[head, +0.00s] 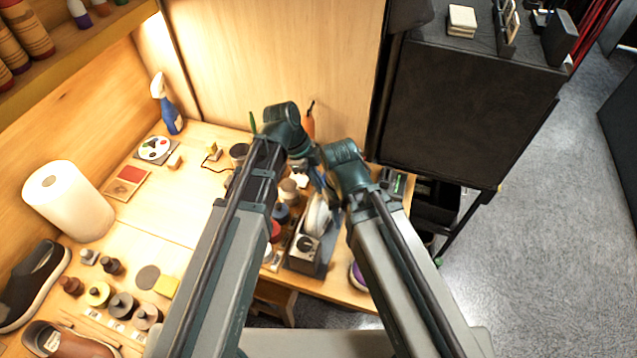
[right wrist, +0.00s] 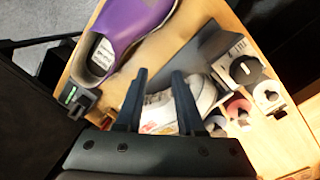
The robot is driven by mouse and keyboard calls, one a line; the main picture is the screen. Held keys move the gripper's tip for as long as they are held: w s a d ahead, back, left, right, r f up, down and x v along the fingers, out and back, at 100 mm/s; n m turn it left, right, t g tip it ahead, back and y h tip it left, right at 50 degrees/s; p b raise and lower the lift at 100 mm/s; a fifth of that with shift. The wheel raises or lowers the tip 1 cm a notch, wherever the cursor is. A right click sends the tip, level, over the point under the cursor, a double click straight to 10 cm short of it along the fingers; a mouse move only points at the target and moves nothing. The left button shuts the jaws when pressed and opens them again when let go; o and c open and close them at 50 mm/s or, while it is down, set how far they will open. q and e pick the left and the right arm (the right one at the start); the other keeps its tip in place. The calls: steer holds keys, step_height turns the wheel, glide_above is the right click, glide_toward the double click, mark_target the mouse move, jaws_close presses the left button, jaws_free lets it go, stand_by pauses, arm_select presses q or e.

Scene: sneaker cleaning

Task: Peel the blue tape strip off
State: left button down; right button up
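The blue tape strip cannot be made out in either view. A white sneaker (right wrist: 158,112) with small orange and red marks lies under my right gripper in the right wrist view, partly hidden by the fingers. My right gripper (right wrist: 159,76) is open, its two dark fingers apart with nothing held between them.
A purple shoe (right wrist: 132,27) lies beside the white sneaker. In the head view, a grey machine with a dial (head: 305,245), paper towel roll (head: 68,200), spray bottle (head: 166,105) and black cabinet (head: 465,110) surround the arms.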

arm_select(q)
steer(key=shift+d+r+p, duration=0.15)
steer(key=shift+r+p, duration=0.65)
steer(key=shift+r, duration=0.05)
stand_by(0.3)
step_height(320, 180, up, 4)
steer(key=p, duration=0.4)
steer(key=shift+r, duration=0.1)
